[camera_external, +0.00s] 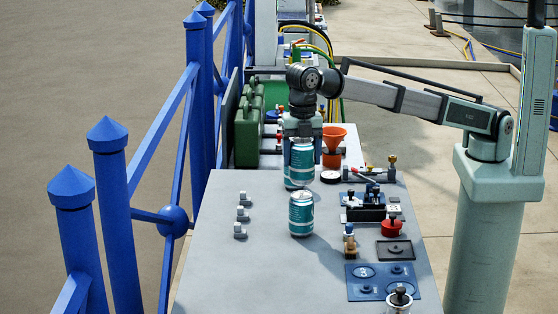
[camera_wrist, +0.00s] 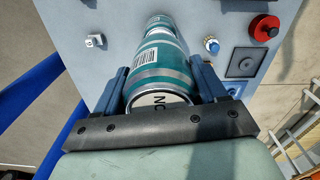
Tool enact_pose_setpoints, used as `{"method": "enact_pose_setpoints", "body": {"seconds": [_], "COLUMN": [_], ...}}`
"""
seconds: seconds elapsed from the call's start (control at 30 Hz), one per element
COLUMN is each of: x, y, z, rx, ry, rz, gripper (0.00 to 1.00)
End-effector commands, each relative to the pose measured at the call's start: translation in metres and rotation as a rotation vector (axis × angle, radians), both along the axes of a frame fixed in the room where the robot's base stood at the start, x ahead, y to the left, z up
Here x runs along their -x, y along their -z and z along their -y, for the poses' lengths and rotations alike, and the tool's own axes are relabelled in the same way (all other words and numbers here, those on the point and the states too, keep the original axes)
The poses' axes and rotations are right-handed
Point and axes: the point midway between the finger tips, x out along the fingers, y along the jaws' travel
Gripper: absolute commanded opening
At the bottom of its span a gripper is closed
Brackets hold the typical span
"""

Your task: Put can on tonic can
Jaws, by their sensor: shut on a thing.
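My gripper (camera_external: 302,143) points down and is shut on a teal and silver can (camera_external: 302,166), held around its upper part. In the wrist view, the held can (camera_wrist: 160,72) lies between the two blue-grey fingers (camera_wrist: 162,90), with dark lettering on its near end and a barcode on its side. A similar can (camera_external: 301,214) stands upright on the grey table, nearer the external camera.
The table (camera_external: 250,275) has free room at the front left. Small grey fittings (camera_external: 241,214) line its left side. A red knob (camera_external: 391,228), dark plate (camera_external: 394,251) and blue panel (camera_external: 382,281) occupy the right. An orange funnel (camera_external: 333,140) and green canister (camera_external: 249,125) stand behind.

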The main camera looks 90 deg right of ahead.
Motion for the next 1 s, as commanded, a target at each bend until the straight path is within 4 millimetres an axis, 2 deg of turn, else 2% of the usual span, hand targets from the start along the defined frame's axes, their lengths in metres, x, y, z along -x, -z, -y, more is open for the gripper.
{"method": "enact_pose_setpoints", "body": {"seconds": [0.27,0.67,0.7,0.93,1.0], "x": [0.001,0.000,0.000,0.000,0.000], "y": [0.031,0.035,0.036,0.035,0.035], "z": [0.000,0.000,0.000,0.000,0.000], "rx": [0.000,0.000,0.000,0.000,0.000], "ry": [0.000,0.001,0.001,0.001,0.001], "rz": [0.000,0.000,0.000,0.000,0.000], "gripper": [0.26,0.26,0.73,0.95,0.97]}}
